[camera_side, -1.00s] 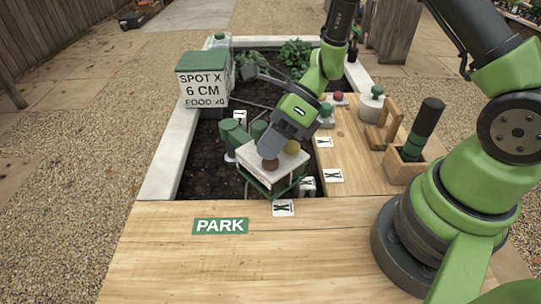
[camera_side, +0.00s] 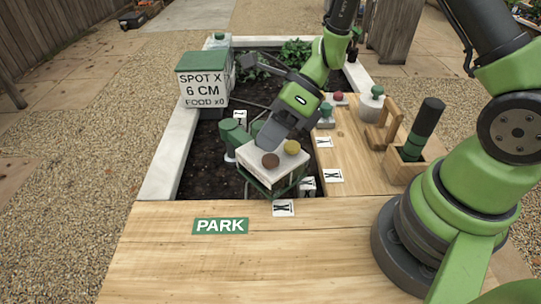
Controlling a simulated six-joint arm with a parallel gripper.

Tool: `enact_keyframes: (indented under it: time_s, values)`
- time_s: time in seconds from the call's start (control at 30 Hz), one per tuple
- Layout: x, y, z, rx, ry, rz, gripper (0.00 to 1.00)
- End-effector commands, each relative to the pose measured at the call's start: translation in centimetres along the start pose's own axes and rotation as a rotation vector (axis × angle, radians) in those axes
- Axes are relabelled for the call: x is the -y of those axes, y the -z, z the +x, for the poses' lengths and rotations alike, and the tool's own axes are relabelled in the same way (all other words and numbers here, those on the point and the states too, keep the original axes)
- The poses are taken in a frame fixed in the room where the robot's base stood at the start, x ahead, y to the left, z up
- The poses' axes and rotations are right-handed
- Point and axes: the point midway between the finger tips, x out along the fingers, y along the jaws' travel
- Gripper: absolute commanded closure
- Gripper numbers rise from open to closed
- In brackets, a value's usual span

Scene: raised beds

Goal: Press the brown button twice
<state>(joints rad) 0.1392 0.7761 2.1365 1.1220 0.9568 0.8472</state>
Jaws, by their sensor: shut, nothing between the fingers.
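The brown button (camera_side: 270,160) is a round knob on the top of a pale box (camera_side: 262,173) with a green frame, which stands at the near end of the soil bed. A yellow button (camera_side: 292,147) sits beside it on the same box top. My gripper (camera_side: 262,145) is shut and empty. It points down just behind and to the left of the brown button, and the whole button shows. I cannot tell the exact gap between the fingertips and the box top.
Green cylinders (camera_side: 233,134) stand left of the box. A sign box (camera_side: 203,80) reads "SPOT X 6 CM". A red knob (camera_side: 338,97), a white jar (camera_side: 371,104) and a wooden holder (camera_side: 404,165) stand on the right boards. The front wooden deck (camera_side: 290,255) is mostly clear.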

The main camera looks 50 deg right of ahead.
Motion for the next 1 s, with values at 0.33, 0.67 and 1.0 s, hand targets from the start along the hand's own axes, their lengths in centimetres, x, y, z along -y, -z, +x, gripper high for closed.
enact_keyframes:
  time_s: [0.33,0.67,1.0]
  values:
    - [-1.0,-1.1,-1.4,0.002,0.002,-0.004,1.00]
    - [-2.4,-2.5,-3.4,0.002,0.000,-0.002,1.00]
    - [-2.5,-2.5,-3.5,0.000,0.000,0.000,1.00]
